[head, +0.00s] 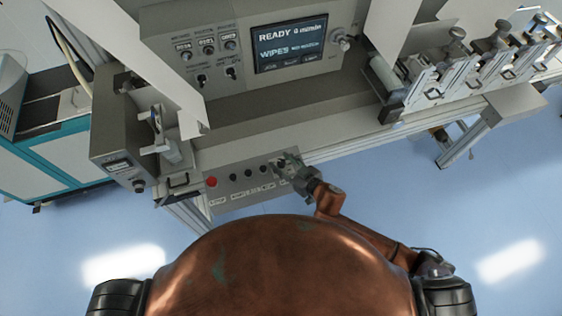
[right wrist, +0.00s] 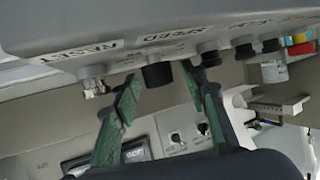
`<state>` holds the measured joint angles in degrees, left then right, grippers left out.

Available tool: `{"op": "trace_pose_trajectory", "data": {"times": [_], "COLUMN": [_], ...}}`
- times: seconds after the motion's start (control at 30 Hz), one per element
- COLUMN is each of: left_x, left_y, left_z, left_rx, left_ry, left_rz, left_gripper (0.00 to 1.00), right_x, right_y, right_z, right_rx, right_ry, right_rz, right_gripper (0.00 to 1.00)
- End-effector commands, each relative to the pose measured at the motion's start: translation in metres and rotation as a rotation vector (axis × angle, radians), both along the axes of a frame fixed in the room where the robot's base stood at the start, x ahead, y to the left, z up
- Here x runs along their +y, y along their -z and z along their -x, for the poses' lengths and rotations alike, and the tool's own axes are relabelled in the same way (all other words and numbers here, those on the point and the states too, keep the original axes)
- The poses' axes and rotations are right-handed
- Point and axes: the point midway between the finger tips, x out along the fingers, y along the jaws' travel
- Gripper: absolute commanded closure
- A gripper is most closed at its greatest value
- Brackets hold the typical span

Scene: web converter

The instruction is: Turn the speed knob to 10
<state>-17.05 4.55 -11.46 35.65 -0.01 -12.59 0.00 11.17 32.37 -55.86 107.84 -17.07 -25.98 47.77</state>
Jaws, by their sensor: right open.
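The speed knob (right wrist: 157,75) is a black round knob beside the label SPEED on a grey control panel. In the right wrist view the label is upside down. My right gripper (right wrist: 162,80) is open, with its two green fingers on either side of the knob. A gap shows on each side of the knob, and I cannot tell how deep the fingers reach past it. In the head view my right gripper (head: 291,166) is at the right end of the low panel and covers part of it. The knob's pointer and scale are not readable. My left gripper is not in view.
The low panel (head: 228,201) also carries several black knobs and a red button (head: 211,182) at its left end. A metal RESET part (right wrist: 92,84) sits beside the speed knob. A display (head: 290,44) above reads READY, 0 m/min. Blue floor is clear in front.

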Motion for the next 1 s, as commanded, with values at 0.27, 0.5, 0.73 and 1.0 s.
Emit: {"op": "trace_pose_trajectory", "data": {"times": [0.27, 0.5, 0.73, 1.0], "left_x": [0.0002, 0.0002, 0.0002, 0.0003], "left_y": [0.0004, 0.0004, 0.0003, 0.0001], "left_z": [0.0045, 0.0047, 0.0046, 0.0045], "left_rx": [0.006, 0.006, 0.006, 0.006], "left_ry": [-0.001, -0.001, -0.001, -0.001], "left_rz": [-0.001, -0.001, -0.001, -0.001], "left_gripper": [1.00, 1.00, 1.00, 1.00], "right_x": [0.0022, 0.0020, 0.0021, 0.0020], "right_y": [0.0011, 0.0012, 0.0012, 0.0011], "right_z": [-0.0020, -0.0019, -0.0018, -0.0018], "right_rx": [0.000, 0.000, 0.000, 0.000], "right_ry": [0.000, 0.000, 0.000, -0.001], "right_rz": [0.000, 0.000, 0.000, 0.000], "right_gripper": [0.60, 0.73, 0.89, 1.00]}}
